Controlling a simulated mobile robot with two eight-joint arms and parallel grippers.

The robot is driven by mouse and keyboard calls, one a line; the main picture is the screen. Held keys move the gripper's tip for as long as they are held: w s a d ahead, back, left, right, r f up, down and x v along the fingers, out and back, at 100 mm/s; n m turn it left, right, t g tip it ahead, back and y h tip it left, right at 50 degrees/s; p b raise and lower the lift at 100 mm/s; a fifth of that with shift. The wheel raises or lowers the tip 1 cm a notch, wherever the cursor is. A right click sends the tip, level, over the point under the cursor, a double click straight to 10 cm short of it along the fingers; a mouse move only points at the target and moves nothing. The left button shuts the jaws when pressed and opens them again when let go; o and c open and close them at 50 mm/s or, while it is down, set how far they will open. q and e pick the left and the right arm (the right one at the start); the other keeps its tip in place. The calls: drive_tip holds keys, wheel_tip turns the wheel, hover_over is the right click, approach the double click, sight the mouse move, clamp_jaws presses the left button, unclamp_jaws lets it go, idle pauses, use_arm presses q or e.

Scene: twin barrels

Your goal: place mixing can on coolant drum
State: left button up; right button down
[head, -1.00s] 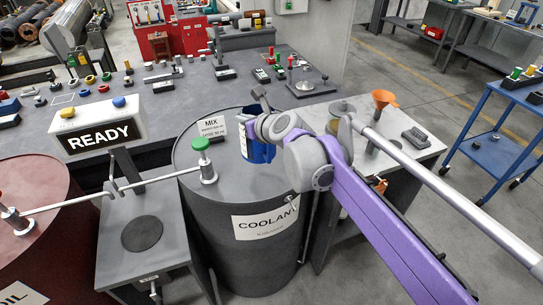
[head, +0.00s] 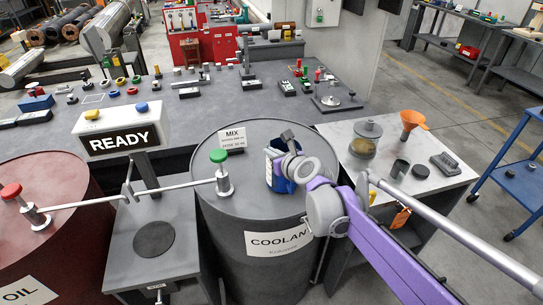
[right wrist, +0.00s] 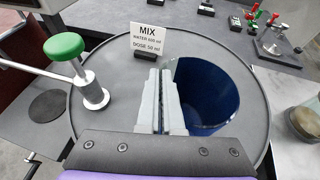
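The coolant drum (head: 230,200) is a dark grey barrel with a COOLANT label and a flat round top. The blue mixing can (head: 280,172) is upright at the right of that top; whether its base touches is hard to tell. In the right wrist view, the can (right wrist: 207,97) is open-topped with a dark blue inside. My right gripper (head: 290,158) is at the can's rim. Its two fingers (right wrist: 162,105) are close together and seem to pinch the can's near wall, which they hide. My left gripper is out of view.
A green-knobbed post (head: 220,175) with a rod and a MIX card (head: 232,139) stand on the drum top. The red oil drum (head: 35,225) and READY box (head: 122,133) are left. The right side table holds a jar (head: 366,138), funnel (head: 412,120) and dark cup (head: 399,168).

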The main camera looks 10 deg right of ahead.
drive_tip(key=shift+f, duration=0.55)
drive_tip(key=c, duration=1.1)
unclamp_jaws()
drive_tip(key=shift+s+r, duration=0.1)
drive_tip(key=shift+r, duration=0.15)
drive_tip(key=v, duration=1.2)
drive_tip(key=s+f+n+g+h, duration=0.1)
drive_tip(key=s+f+n+g, duration=0.1)
drive_tip(key=s+f+n, duration=0.4)
drive_tip(key=s+f+n+g+h, duration=0.1)
drive_tip(key=s+f+n+g, duration=0.2)
drive_tip(key=s+f+n, duration=0.3)
drive_tip(key=s+f+n+g+h, duration=0.1)
drive_tip(key=s+f+n+g, duration=0.2)
drive_tip(key=s+n, duration=0.9)
drive_tip(key=shift+s+d+f+n+p, duration=0.15)
drive_tip(key=shift+f+n, duration=0.5)
drive_tip(key=shift+n, duration=0.9)
drive_tip(key=shift+w+d+f+n+p, duration=0.1)
drive_tip(key=shift+f+n, duration=0.5)
drive_tip(key=shift+n, duration=0.9)
drive_tip(key=shift+s+d+f+n+p, duration=0.15)
drive_tip(key=shift+f+n, duration=0.5)
drive_tip(key=shift+n, duration=0.9)
